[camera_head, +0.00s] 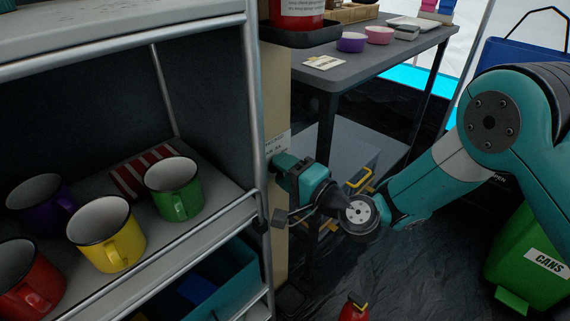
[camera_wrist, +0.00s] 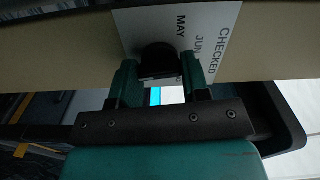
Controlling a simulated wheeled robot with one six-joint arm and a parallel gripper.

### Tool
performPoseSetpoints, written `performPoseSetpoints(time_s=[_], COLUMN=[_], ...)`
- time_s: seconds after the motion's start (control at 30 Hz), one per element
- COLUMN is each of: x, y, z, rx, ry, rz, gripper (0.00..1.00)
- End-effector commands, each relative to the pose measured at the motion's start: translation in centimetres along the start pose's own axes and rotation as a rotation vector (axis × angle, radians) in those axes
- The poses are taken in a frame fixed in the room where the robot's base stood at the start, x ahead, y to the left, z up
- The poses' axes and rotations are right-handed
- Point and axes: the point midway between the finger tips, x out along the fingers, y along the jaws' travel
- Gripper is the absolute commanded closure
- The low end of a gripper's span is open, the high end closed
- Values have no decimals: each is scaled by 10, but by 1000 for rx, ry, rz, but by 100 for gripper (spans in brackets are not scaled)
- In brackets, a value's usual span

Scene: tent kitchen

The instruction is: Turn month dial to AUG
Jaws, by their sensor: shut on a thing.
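The month dial's dark round knob (camera_wrist: 157,57) sits on a white card (camera_wrist: 205,22) in the wrist view. The card is on a beige post (camera_wrist: 60,45) and shows the words CHECKED, JUN and MAY. AUG is not readable, and I see no clear pointer mark on the knob. My gripper (camera_wrist: 160,76) is shut on the knob, with one teal finger on each side. In the head view my gripper (camera_head: 288,172) reaches the post just below the card (camera_head: 277,143); there the knob is hidden behind the fingers.
A shelf (camera_head: 225,190) with several enamel mugs stands close on the left of the post. A grey table (camera_head: 350,65) with bowls is behind the post. A green CANS bin (camera_head: 530,250) stands at right. Dark floor lies below my arm.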

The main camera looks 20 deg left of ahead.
Motion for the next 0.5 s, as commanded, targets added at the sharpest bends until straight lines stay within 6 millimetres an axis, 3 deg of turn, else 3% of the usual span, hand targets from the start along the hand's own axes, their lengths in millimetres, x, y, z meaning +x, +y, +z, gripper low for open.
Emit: performPoseSetpoints(time_s=[0.5], x=[0], y=[0], z=[-1], rx=[125], ry=[3], rz=[0], gripper=[81])
